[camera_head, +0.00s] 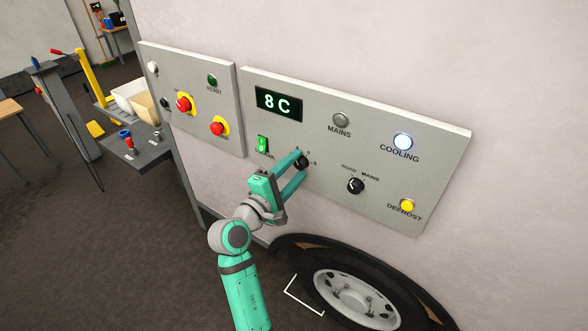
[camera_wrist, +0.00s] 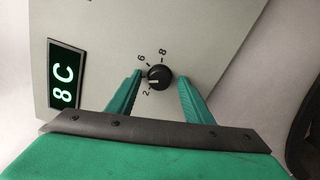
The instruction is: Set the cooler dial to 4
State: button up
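The cooler dial (camera_head: 302,162) is a small black knob on the large grey panel, partly hidden by my gripper. In the wrist view the dial (camera_wrist: 160,77) has a pale pointer line towards the left. Marks 2, 6 and 8 are readable around it; the place between 2 and 6 is covered by a fingertip. My gripper (camera_head: 294,168) has its green fingers apart, one on either side of the dial. The display (camera_head: 279,104) reads 8 C.
A green rocker switch (camera_head: 263,144) is left of the dial. The ROAD/MAINS knob (camera_head: 355,185), lit COOLING lamp (camera_head: 403,142), MAINS lamp (camera_head: 340,120) and yellow DEFROST button (camera_head: 407,206) are to the right. A second panel (camera_head: 197,98) has red buttons. A wheel (camera_head: 355,297) is below.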

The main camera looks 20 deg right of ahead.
jog(key=shift+s, duration=0.1)
jog(key=v, duration=1)
jog(key=shift+s+a, duration=0.2)
jog(key=shift+a, duration=0.15)
jog(key=s+a+f+n+t+y, duration=0.1)
jog(key=s+a+f+t+y, duration=0.2)
jog(key=f, duration=0.6)
jog(key=s+a+f+n+y, duration=0.1)
jog(key=s+a+f+y, duration=0.2)
jog(key=f, duration=0.6)
jog(key=s+a+f+m+y, duration=0.35)
jog(key=s+f+y, duration=0.35)
jog(key=s, duration=0.4)
jog(key=s+a+r+m, duration=0.1)
jog(key=s+m, duration=0.3)
jog(key=s, duration=0.6)
jog(key=s+r+m+t+y, duration=0.1)
jog(key=s+r+m, duration=0.2)
jog(key=s, duration=0.8)
jog(key=shift+s+a+m, duration=0.35)
jog(key=shift+a+m, duration=0.05)
jog(key=shift+m, duration=0.55)
